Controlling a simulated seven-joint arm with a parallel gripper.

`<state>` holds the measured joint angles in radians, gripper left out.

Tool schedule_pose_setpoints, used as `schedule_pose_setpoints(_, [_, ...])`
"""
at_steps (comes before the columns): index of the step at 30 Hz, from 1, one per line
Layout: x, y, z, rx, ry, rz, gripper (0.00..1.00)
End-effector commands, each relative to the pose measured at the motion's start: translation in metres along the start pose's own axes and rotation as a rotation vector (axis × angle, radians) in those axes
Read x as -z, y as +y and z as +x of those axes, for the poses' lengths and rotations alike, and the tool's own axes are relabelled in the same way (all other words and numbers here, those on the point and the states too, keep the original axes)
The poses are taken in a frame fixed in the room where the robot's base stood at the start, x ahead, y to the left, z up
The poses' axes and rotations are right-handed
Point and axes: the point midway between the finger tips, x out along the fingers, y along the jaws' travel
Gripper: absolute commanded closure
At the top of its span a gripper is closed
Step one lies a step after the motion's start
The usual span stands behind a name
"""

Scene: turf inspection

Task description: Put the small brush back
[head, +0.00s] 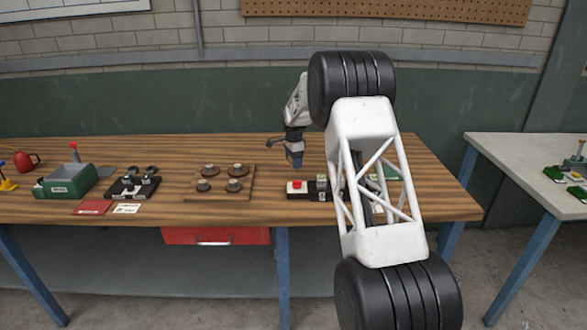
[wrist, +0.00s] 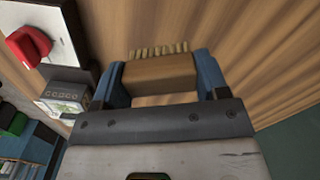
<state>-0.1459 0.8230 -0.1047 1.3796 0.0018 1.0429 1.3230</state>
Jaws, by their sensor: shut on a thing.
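The small brush (wrist: 160,77) has a tan wooden block and a row of pale bristles. In the wrist view it sits between the two blue fingers of my gripper (wrist: 160,68), which is shut on it. The bristles point away from the palm. In the head view my gripper (head: 294,158) hangs over the right half of the wooden bench (head: 255,150), behind a black device with a red knob (head: 298,186). I cannot make out the brush in the head view. I cannot tell which spot is the brush's place.
The device's red knob (wrist: 28,45) is at the upper left of the wrist view. A wooden board with several round pieces (head: 219,184), a black tray (head: 133,187) and a green box (head: 66,182) stand farther left. My arm hides part of the bench's right side. Bare wood lies behind the board.

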Motion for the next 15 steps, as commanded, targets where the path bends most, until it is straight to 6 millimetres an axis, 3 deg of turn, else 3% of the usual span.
schedule_pose_setpoints(9, [0.000,0.000,0.031,-0.002,-0.001,0.000,0.55])
schedule_pose_setpoints(15, [0.000,0.000,0.036,0.000,0.000,0.000,0.55])
